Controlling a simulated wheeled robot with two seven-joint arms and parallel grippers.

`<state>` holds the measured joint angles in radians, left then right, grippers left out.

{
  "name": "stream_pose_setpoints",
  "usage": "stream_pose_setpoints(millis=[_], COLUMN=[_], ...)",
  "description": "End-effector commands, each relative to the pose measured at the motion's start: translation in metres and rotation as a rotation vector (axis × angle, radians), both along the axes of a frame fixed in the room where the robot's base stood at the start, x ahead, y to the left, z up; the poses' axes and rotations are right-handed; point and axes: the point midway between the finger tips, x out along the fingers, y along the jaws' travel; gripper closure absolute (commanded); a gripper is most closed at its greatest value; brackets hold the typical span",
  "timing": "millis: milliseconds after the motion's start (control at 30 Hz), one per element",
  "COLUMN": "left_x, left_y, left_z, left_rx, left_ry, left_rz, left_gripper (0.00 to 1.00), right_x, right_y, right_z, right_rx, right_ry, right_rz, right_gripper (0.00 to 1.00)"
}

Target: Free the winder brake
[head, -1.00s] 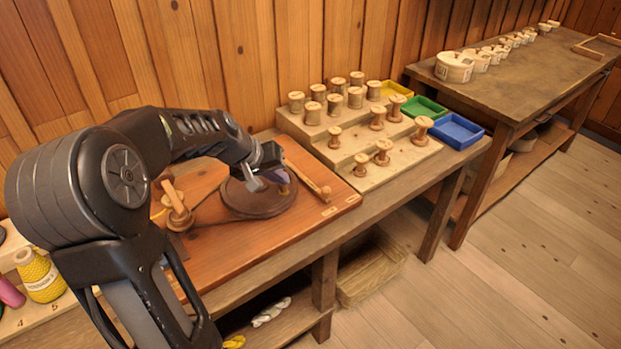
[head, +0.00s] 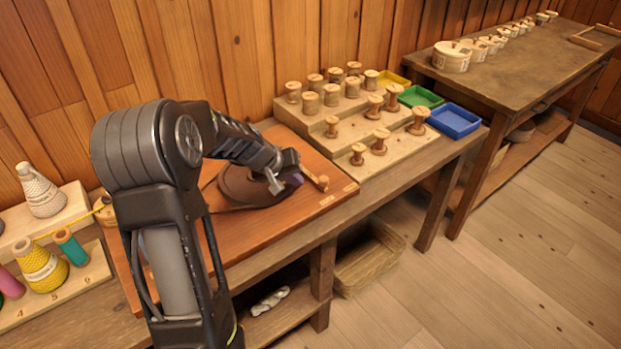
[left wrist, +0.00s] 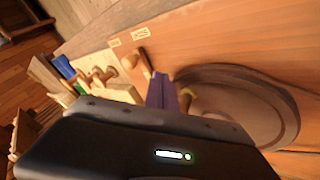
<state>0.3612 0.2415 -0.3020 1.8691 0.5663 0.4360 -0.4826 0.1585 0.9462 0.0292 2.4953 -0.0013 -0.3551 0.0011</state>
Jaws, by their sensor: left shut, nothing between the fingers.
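The winder stands on a reddish wooden board (head: 262,228), with a dark round disc (head: 235,192) that also shows in the left wrist view (left wrist: 262,105). The brake looks to be the wooden lever with a round knob (head: 323,183) at the disc's right. In the left wrist view the knob (left wrist: 130,62) lies left of the fingers. My left gripper (head: 294,181) is shut and empty, low at the disc's right edge, beside the lever. Its purplish fingers (left wrist: 162,92) show close to the lever; I cannot tell whether they touch. My arm hides the winder's left part. My right gripper is out of view.
A stepped wooden stand (head: 345,150) with several spools is right of the board, beside yellow, green and blue (head: 453,121) trays. Yarn cones (head: 40,268) stand at the left. A basket (head: 368,262) sits below. Two small labels mark the board's right edge.

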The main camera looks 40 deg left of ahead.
Motion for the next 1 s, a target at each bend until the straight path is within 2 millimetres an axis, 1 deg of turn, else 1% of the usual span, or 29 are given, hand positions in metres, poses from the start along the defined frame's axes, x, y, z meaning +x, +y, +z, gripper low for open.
stream_pose_setpoints(millis=[100,300,667,767,867,967,1000], left_x=[0.015,0.028,0.030,0.033,0.042,0.059,0.069], left_y=[-0.013,-0.026,-0.028,-0.029,-0.034,-0.043,-0.045], left_z=[0.001,-0.003,-0.004,-0.003,0.000,0.003,0.001], left_rx=[-0.001,-0.001,-0.001,0.000,0.000,0.000,0.001], left_ry=[0.000,0.000,-0.001,0.001,0.004,0.004,0.002], left_rz=[-0.004,-0.002,0.000,0.009,0.049,0.115,0.127], left_gripper=[1.00,1.00,1.00,1.00,1.00,1.00,1.00], right_x=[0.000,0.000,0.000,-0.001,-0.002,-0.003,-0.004], right_y=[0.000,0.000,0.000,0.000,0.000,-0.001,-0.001], right_z=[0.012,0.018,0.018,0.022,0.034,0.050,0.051], right_rx=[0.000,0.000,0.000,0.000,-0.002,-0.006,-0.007], right_ry=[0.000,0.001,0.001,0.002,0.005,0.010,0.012], right_rz=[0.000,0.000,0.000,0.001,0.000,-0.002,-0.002], right_gripper=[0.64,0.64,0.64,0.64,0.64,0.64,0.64])
